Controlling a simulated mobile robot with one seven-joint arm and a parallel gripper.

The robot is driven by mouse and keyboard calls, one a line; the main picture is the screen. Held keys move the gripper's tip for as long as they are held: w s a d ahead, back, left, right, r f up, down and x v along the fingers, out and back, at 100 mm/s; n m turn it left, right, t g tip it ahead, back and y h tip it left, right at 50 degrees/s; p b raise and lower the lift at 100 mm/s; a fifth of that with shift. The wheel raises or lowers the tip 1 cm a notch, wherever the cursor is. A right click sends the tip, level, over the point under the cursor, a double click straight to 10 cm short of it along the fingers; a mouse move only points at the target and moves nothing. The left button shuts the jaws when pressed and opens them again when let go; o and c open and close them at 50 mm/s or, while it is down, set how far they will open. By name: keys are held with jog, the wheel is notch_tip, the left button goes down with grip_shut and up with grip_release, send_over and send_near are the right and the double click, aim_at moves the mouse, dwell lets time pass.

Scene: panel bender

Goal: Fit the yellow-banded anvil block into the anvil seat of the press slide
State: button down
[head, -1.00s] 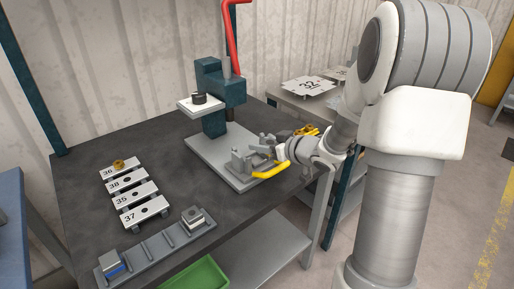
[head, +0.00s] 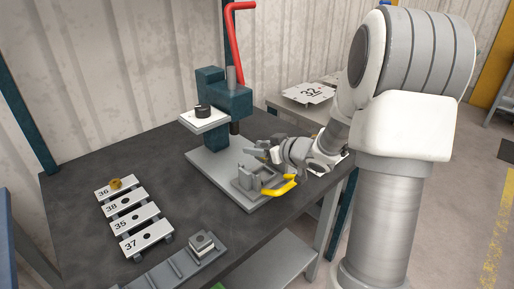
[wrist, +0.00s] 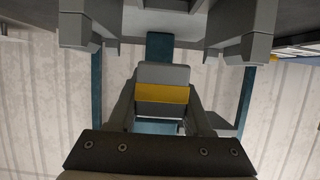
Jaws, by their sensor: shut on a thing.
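My gripper (wrist: 160,100) is shut on the anvil block (wrist: 162,74), a grey block with a yellow band, with a finger along each side. In the head view my gripper (head: 266,150) is over the press slide (head: 252,184), a grey fixture on the press's base plate with a yellow handle (head: 285,187). The block is hard to make out there. Two grey stepped cheeks (wrist: 86,25) (wrist: 234,30) with a gap between them show at the top of the wrist view, seemingly the slide's seat. The block shows below that gap in the picture, apparently apart from the cheeks. The seat's inside is hidden.
Numbered plates (head: 132,218) and a grey rack (head: 170,268) are on the left of the dark table (head: 85,165).

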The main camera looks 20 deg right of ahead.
aim_at(257, 169)
jog(key=shift+f+b, duration=2)
jog(key=shift+b, duration=0.15)
jog(key=shift+f+b, duration=0.5)
jog(key=shift+f, duration=0.45)
jog(key=shift+f, duration=0.25)
jog(key=shift+c, duration=1.2)
grip_release()
jog(key=p+v, duration=0.5)
jog(key=v, duration=1.2)
jog(key=shift+s, duration=0.2)
jog(key=shift+d, duration=0.15)
